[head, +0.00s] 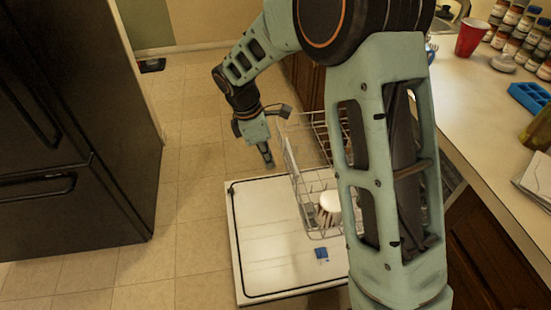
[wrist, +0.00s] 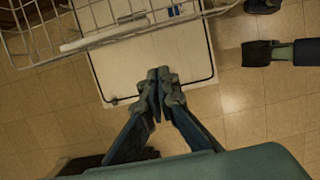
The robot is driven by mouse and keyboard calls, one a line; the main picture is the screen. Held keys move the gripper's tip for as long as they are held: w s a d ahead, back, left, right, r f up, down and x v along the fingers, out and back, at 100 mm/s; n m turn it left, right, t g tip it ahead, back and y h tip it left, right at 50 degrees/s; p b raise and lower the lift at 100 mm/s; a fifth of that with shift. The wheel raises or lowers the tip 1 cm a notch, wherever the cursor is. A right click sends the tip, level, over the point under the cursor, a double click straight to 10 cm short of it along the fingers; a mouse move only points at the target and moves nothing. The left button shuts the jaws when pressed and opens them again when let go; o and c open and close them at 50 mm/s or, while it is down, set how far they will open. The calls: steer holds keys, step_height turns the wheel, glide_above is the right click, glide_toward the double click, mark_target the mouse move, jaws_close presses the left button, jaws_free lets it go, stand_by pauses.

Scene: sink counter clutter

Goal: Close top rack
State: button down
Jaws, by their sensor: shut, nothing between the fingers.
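The top rack (head: 297,168) of the dishwasher is a white wire basket, pulled out over the open dishwasher door (head: 270,262). A white cup or bowl with a striped side (head: 330,205) shows within the wire area. My gripper (head: 268,158) is shut and empty, just left of the rack's front, pointing down. In the wrist view my gripper (wrist: 159,80) has its fingertips together above the edge of the open door (wrist: 150,62). The rack (wrist: 75,32) crosses the upper left of that view. My arm hides the rack's right side and the dishwasher opening.
A black refrigerator (head: 75,130) stands at the left. The tiled floor (head: 195,200) between it and the door is clear. The counter (head: 480,120) at the right holds a red cup (head: 471,38), several spice jars (head: 520,30) and a blue tray (head: 529,96).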

mark_target(292, 172)
steer(key=w+d+f+b, duration=0.1)
steer(key=d+f, duration=0.5)
steer(key=f, duration=0.1)
steer(key=shift+w+f, duration=0.1)
stand_by(0.4)
steer(key=w+d+p, duration=0.3)
steer(key=d, duration=1.1)
steer(key=w+d+p, duration=0.2)
steer(key=d+p, duration=0.2)
steer(key=d, duration=1)
steer(key=shift+w+d, duration=0.25)
steer(key=shift+w, duration=0.15)
